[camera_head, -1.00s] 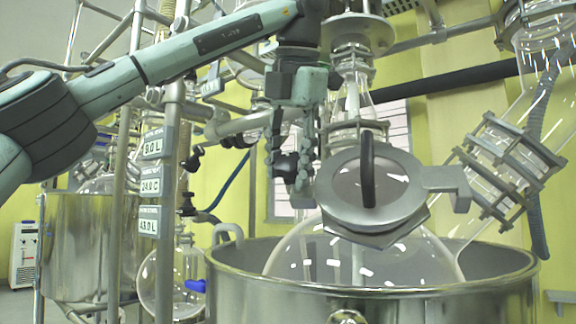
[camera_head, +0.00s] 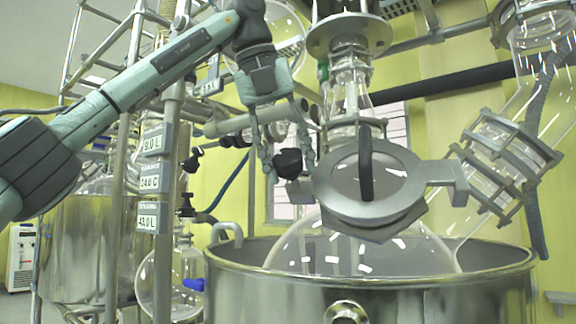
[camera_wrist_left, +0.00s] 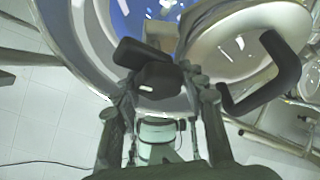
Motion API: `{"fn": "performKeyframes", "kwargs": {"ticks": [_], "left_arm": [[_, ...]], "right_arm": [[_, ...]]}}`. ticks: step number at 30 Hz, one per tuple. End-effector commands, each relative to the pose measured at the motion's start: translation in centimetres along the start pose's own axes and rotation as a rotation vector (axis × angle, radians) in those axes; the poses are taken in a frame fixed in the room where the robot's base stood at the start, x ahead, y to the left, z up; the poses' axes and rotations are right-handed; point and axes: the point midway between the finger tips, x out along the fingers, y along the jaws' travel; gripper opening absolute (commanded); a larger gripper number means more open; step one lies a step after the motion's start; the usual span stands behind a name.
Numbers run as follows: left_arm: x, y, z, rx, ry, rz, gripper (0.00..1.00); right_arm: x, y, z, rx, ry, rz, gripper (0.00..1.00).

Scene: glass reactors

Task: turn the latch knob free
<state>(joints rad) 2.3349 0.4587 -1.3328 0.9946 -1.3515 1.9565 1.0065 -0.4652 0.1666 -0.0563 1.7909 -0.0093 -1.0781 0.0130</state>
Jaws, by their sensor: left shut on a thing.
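The black latch knob (camera_head: 288,163) sits at the left edge of the round metal hatch lid (camera_head: 338,200), above the big steel vessel. My left gripper (camera_head: 288,168) comes down from above with a finger on each side of the knob and is shut on it. In the left wrist view the knob (camera_wrist_left: 158,80) lies between the fingertips of my left gripper (camera_wrist_left: 160,95), and the lid (camera_wrist_left: 245,45) is to the upper right. The lid looks closed. The knob's far side is hidden. My right gripper is not in view.
A black bar handle (camera_head: 366,165) stands up from the lid, close to the right of my gripper. Glass tubing with metal flanges (camera_head: 505,160) is on the right. A metal post with readout tags (camera_head: 154,180) stands left. The open-topped steel vessel (camera_head: 270,296) is below.

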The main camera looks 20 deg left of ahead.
Motion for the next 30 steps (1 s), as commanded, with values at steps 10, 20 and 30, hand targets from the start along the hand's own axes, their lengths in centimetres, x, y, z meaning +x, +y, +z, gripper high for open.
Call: {"fn": "performKeyframes", "kwargs": {"ticks": [10,20,30], "left_arm": [[-0.2,0.0,0.2,-0.108,-0.009,-0.059,0.13],[-0.3,0.0,0.3,-0.122,-0.01,-0.067,0.13],[-0.2,0.0,0.2,-0.119,-0.008,-0.065,0.62]], "right_arm": [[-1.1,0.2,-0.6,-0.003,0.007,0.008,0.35],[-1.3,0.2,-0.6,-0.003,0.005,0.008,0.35],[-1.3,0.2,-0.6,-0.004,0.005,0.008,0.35]]}}
